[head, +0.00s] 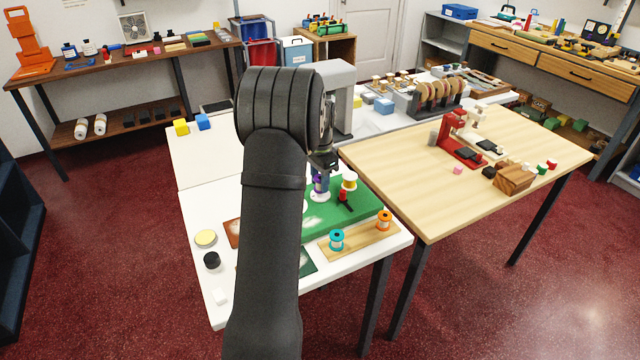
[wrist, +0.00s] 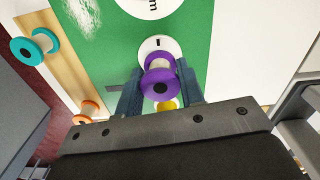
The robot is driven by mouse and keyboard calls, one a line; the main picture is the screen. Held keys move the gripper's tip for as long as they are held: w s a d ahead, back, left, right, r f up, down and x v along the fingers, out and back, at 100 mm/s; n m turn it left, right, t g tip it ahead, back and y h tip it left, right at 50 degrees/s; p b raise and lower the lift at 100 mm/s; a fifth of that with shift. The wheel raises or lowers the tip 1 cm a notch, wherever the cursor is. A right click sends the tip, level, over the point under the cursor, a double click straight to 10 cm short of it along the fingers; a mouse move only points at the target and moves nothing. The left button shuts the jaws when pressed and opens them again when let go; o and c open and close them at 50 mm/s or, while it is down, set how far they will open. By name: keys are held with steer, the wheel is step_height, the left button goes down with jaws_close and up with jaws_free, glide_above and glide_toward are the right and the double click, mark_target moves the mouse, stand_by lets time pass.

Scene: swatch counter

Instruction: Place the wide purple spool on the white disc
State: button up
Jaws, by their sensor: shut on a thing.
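The purple spool (wrist: 158,84) has purple flanges and a pale core. My gripper (wrist: 158,76) is shut on it, one finger at each side. In the head view the spool (head: 319,186) hangs or stands under my gripper (head: 322,170), partly hidden by my arm. A small white disc (wrist: 152,44) with a dark mark lies on the green mat, just beyond and partly behind the spool in the wrist view. A larger white disc (wrist: 150,6) with lettering is cut by the top edge. I cannot tell whether the spool touches the small disc.
The green mat (head: 365,207) lies on the white table. A teal spool (head: 337,240) and an orange spool (head: 384,220) stand on a wooden strip (head: 360,238).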

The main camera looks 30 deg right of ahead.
steer(key=shift+f, duration=0.75)
steer(key=o, duration=1)
steer(key=shift+f, duration=0.15)
steer(key=shift+c, duration=0.2)
step_height(320, 180, up, 12)
steer(key=shift+r, duration=0.2)
steer(key=shift+f, duration=0.1)
